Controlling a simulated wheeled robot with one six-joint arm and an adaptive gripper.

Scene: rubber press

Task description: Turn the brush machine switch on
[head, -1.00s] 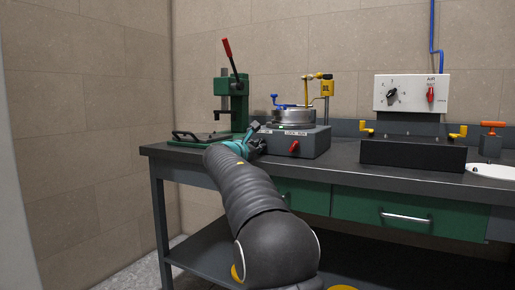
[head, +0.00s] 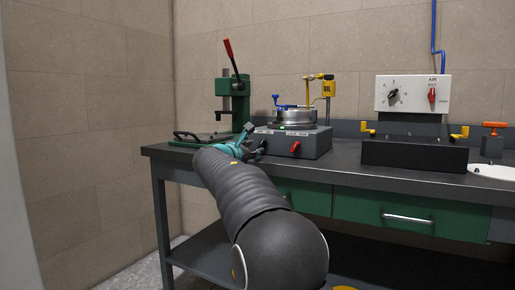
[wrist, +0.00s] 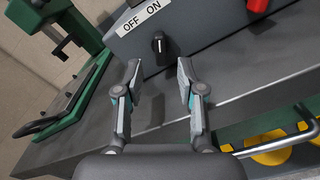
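The brush machine (head: 318,143) is a grey box with a round metal bowl on top, on the bench in the head view. A small green light (head: 287,127) glows on it. In the wrist view its black switch knob (wrist: 159,43) sits below an OFF/ON label (wrist: 142,16). The knob leans toward the ON side, with a pale mark on its face. My gripper (wrist: 160,68) is open and empty, its fingertips just short of the knob, one to each side and apart from it. In the head view my gripper (head: 248,140) partly hides the switch.
A red knob (head: 295,148) is on the same front panel, right of the switch. A green press (head: 234,100) with a red lever stands to the left. A black box (head: 414,155) and a white AIR panel (head: 413,93) are to the right. Green drawers hang under the bench.

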